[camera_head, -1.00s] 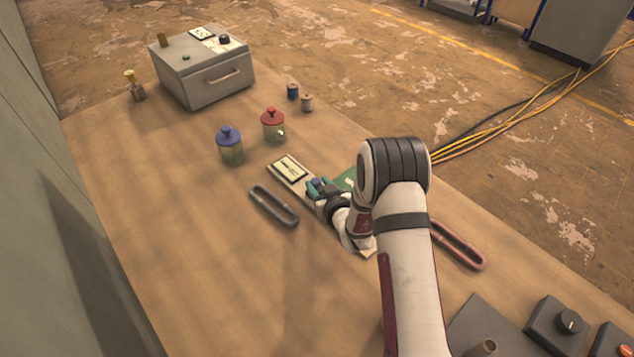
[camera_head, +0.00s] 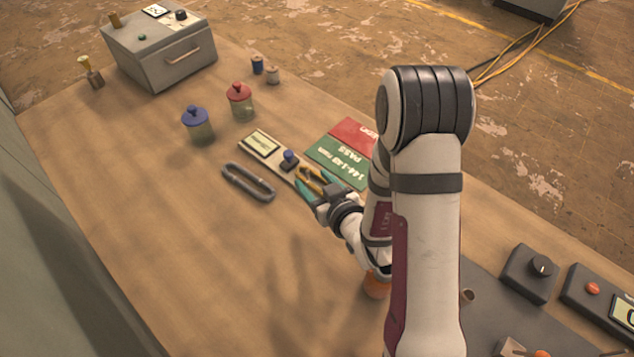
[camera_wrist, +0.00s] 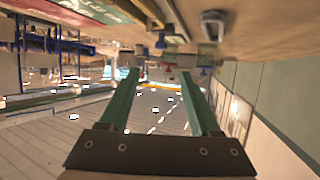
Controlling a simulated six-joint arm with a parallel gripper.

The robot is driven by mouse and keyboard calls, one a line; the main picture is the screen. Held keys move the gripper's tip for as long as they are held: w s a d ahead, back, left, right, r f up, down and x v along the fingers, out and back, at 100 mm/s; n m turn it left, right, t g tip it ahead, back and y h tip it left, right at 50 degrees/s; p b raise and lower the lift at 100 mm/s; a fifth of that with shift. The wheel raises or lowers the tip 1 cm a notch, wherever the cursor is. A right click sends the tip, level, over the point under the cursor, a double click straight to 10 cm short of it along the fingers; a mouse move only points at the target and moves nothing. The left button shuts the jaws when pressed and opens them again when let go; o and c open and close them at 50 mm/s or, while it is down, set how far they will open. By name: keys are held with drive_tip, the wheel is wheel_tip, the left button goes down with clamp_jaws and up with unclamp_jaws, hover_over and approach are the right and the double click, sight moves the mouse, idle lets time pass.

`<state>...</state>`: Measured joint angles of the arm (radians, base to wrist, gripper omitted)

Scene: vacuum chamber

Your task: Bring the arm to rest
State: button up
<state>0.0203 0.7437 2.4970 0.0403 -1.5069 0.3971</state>
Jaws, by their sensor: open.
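My gripper (camera_head: 312,179) is in the middle of the head view, with its two teal fingers spread apart. In the wrist view the fingers (camera_wrist: 160,76) are also wide apart, with nothing held between them. The wrist view looks level across the room, with the bench upside down along the top. My gripper appears over the near part of a pale narrow board (camera_head: 262,145). The board carries a framed dial and a blue knob (camera_head: 290,157). Yellow parts show between the fingers in the head view; whether they touch cannot be told.
A dark grey oblong ring (camera_head: 248,182) lies left of the board. A green and red pass card (camera_head: 335,160) lies right of it. Blue-lidded (camera_head: 197,124) and red-lidded (camera_head: 239,101) jars stand behind, before a grey box (camera_head: 165,55). Control boxes (camera_head: 530,272) are at right. The left bench is clear.

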drive_tip(key=shift+s+d+r, duration=0.25)
drive_tip(key=shift+s, duration=0.35)
drive_tip(key=s+d+r+m+g+h, duration=0.5)
drive_tip(key=s+d+r+m+g, duration=0.15)
drive_tip(key=s+d, duration=0.2)
drive_tip(key=s+a+r+m+g+y, duration=0.1)
drive_tip(key=s+a+r+g, duration=0.1)
drive_tip(key=s, duration=0.7)
drive_tip(key=s+a+r+m+g, duration=0.2)
drive_tip(key=s+a+r+g, duration=0.1)
drive_tip(key=s, duration=0.7)
drive_tip(key=shift+s+r+g+y, duration=0.2)
drive_tip(key=shift+r+g+y, duration=0.15)
drive_tip(key=shift+g, duration=0.2)
